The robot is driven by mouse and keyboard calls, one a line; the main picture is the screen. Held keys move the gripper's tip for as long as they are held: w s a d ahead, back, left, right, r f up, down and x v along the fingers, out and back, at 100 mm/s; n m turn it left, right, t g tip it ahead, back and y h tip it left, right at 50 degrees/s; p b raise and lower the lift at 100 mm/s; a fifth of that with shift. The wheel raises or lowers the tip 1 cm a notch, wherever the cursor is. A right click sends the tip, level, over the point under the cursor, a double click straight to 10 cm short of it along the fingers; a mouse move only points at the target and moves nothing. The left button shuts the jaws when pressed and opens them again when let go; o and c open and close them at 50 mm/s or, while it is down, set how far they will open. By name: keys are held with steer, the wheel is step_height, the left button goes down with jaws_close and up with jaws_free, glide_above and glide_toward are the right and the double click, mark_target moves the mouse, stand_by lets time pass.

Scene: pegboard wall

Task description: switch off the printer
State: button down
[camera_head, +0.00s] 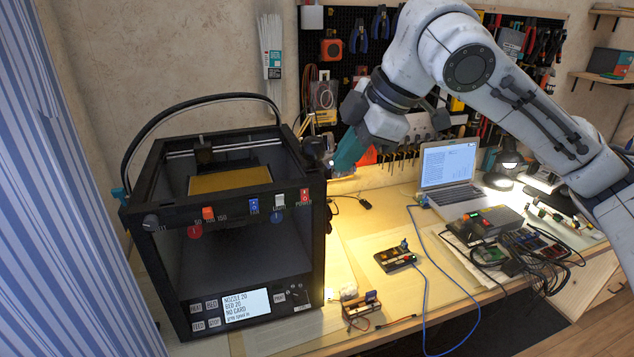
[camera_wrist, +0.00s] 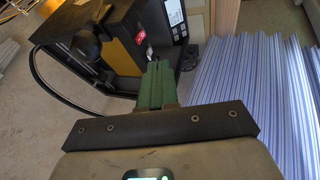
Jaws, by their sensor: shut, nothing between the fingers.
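The printer (camera_head: 135,215) is a black open-framed 3D printer on the left of the bench. Its screen (camera_head: 245,303) is lit and shows text. A red switch (camera_head: 304,197) marked POWER sits at the right end of the front top bar. My gripper (camera_head: 345,155) is shut and empty, to the right of the printer's top right corner, above and behind the switch. In the wrist view, my green fingers (camera_wrist: 158,68) point toward the printer (camera_wrist: 115,20), and a red part (camera_wrist: 138,36), which looks like the power switch, lies just beyond the tips, apart from them.
A black cable (camera_head: 190,98) arches over the printer. A laptop (camera_head: 449,175) and electronics stand to the right. A blue striped curtain (camera_head: 75,200) hangs at left.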

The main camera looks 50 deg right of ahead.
glide_toward(304, 195)
step_height(304, 195, down, 5)
steer(key=a, duration=0.3)
steer(key=shift+w+d+f+p, duration=0.25)
steer(key=shift+w+d+p, duration=0.15)
steer(key=shift+w+d, duration=0.2)
steer(key=shift+w+d+f+p, duration=0.25)
steer(key=shift+w+d+p, duration=0.2)
steer(key=shift+w, duration=0.15)
